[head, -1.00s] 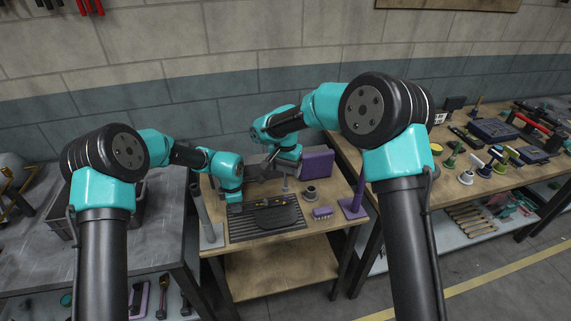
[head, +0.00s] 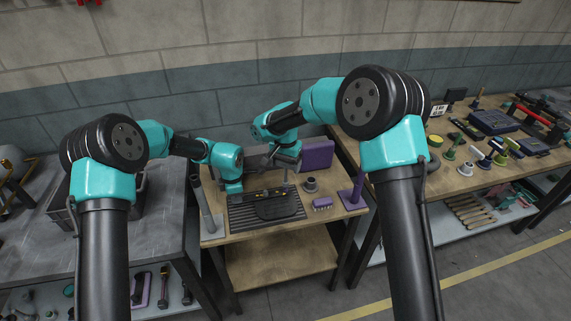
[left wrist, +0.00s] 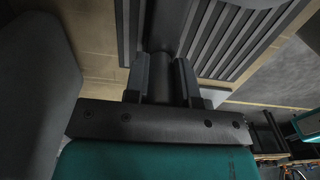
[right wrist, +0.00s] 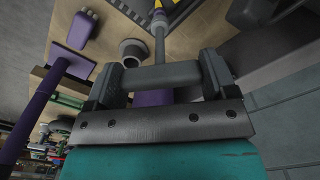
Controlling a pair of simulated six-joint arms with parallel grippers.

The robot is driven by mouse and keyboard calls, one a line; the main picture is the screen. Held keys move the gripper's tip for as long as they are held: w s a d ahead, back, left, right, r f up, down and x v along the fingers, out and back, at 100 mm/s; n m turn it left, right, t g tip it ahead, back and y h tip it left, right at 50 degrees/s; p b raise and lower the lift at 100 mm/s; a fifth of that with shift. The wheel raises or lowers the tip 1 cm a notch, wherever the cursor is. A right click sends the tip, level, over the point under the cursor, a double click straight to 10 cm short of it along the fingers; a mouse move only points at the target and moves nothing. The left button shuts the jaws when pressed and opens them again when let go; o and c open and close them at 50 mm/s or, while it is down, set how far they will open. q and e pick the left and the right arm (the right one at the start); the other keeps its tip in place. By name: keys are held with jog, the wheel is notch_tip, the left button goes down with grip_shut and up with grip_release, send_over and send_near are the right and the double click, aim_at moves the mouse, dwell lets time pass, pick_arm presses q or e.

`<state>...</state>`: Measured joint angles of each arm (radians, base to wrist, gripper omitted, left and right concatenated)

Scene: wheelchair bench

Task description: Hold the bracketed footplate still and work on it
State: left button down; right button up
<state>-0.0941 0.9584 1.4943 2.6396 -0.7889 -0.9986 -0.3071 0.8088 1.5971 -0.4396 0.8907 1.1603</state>
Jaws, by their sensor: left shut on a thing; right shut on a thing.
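The dark footplate (head: 280,209) lies on a ribbed black mat (head: 240,220) on the small wooden bench. A bracket with small yellow parts (head: 264,193) shows along its far edge. My left gripper (head: 236,190) is at the mat's left end, shut on a dark round bar (left wrist: 165,30); whether this bar belongs to the footplate I cannot tell. My right gripper (head: 285,163) is above and behind the mat, shut on the grey crossbar of a T-handled tool (right wrist: 165,77). The tool's thin shaft points away towards a yellow part near the mat; its tip contact is unclear.
A purple box (head: 317,155) is behind. A grey tube (head: 206,205) stands at the left edge.

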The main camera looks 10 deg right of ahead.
jog(key=shift+f, duration=1)
dwell(0.3)
jog(key=shift+m, duration=0.3)
jog(key=shift+m, duration=1.4)
jog(key=shift+m, duration=1.6)
